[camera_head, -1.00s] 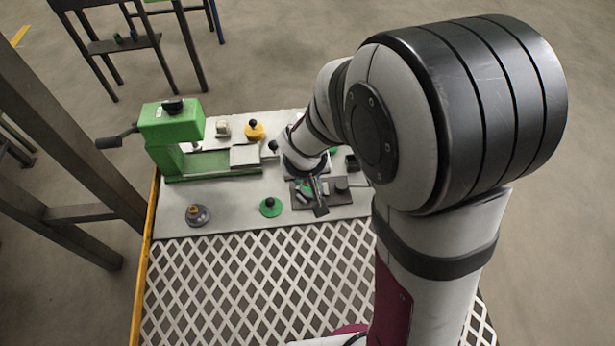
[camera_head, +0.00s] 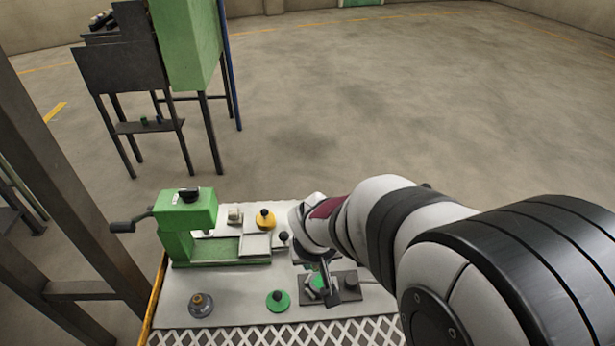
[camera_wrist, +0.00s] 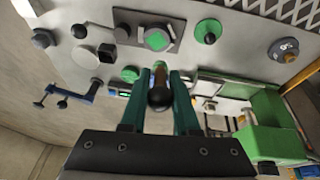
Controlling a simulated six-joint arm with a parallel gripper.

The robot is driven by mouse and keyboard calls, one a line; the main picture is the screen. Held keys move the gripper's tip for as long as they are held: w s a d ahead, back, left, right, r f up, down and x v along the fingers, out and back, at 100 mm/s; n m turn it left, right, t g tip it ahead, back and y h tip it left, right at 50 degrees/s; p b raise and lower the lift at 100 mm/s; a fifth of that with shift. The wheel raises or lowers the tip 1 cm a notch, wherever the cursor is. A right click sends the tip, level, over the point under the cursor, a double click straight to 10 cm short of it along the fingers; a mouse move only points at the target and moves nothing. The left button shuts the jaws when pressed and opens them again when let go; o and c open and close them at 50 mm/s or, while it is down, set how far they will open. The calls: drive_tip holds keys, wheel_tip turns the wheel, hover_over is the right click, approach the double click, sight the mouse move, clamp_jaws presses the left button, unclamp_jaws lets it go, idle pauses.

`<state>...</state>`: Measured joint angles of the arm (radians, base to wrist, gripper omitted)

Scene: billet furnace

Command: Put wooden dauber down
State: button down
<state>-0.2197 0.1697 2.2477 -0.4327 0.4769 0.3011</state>
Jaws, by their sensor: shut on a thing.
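In the head view my gripper (camera_head: 327,277) is over the right part of the white bench (camera_head: 236,290), by a dark plate (camera_head: 345,296) with a green piece. The dauber cannot be made out in the head view.
A green machine (camera_head: 186,226) with a crank stands at the bench's left. A yellow knobbed disc (camera_head: 265,220) is behind; a green knobbed disc (camera_head: 278,300) and a grey round base (camera_head: 201,304) are in front. Bare bench lies between these two. A lattice surface (camera_head: 250,338) borders the front.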

drive_tip(key=w+d+m+g, duration=0.2)
drive_tip(key=d+m+g, duration=0.2)
drive_tip(key=d, duration=1.8)
drive_tip(key=w+a+f, duration=0.2)
drive_tip(key=a+f, duration=0.1)
drive_tip(key=w+a+f, duration=0.2)
drive_tip(key=w+f, duration=0.1)
drive_tip(key=f, duration=0.1)
drive_tip(key=w+a+f, duration=0.2)
drive_tip(key=a+f, duration=0.1)
drive_tip(key=shift+w+a+f, duration=0.25)
drive_tip(key=shift+w+a, duration=0.05)
drive_tip(key=shift+w, duration=0.1)
drive_tip(key=shift+f+y, duration=0.15)
drive_tip(key=shift+y, duration=0.15)
drive_tip(key=c, duration=0.7)
unclamp_jaws()
drive_tip(key=shift+o, duration=0.2)
